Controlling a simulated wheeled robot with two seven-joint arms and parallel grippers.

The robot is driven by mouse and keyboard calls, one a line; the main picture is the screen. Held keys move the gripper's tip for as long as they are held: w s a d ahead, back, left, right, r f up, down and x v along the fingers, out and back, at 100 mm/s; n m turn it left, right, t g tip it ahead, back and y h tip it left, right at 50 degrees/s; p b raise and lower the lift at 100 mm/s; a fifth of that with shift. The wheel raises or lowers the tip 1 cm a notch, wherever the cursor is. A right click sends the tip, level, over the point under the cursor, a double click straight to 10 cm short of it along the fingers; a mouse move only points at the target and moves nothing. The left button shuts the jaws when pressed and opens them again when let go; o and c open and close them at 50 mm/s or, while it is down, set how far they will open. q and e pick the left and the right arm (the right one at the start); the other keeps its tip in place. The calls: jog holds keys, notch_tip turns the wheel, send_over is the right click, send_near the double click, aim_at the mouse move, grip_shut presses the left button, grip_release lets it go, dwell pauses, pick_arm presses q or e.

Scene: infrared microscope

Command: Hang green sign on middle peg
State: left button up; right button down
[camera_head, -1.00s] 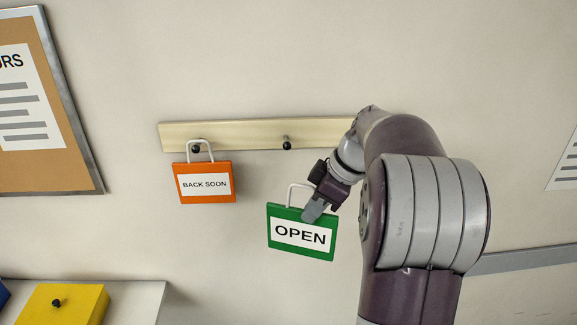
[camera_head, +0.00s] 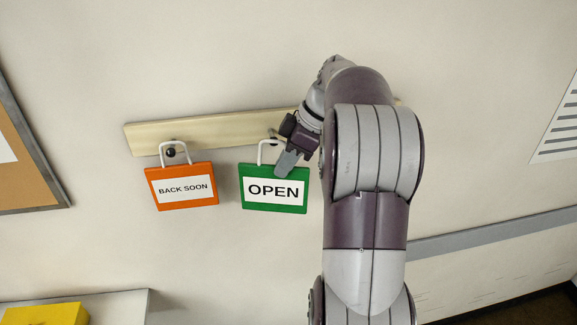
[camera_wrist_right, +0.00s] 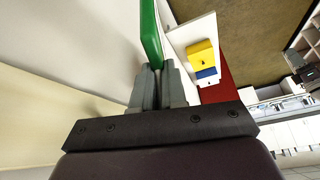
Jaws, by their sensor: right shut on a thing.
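The green OPEN sign (camera_head: 274,208) is held upright by my right gripper (camera_head: 287,163), which is shut on its upper right part. The sign's white loop handle (camera_head: 262,150) reaches up to the middle peg (camera_head: 273,133) on the wooden rail (camera_head: 222,128). I cannot tell whether the loop is around the peg or in front of it. In the right wrist view the green sign (camera_wrist_right: 151,35) shows edge-on between the closed fingers (camera_wrist_right: 157,88). My left gripper is not in view.
An orange BACK SOON sign (camera_head: 183,201) hangs by its loop on the left peg (camera_head: 171,152), close beside the green sign. My right arm hides the rail's right part. A shelf (camera_head: 120,303) with a yellow thing (camera_head: 48,315) is at lower left.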

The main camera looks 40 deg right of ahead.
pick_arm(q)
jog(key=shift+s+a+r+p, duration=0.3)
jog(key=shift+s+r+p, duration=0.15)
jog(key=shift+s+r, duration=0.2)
pick_arm(e)
jog(key=w, duration=0.1)
jog(key=w+d, duration=0.1)
jog(key=w+d+f, duration=0.1)
jog(key=w, duration=0.1)
jog(key=shift+w+d, duration=0.1)
jog(key=shift+d, duration=0.15)
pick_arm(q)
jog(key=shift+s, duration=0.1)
pick_arm(e)
jog(key=shift+f, duration=0.2)
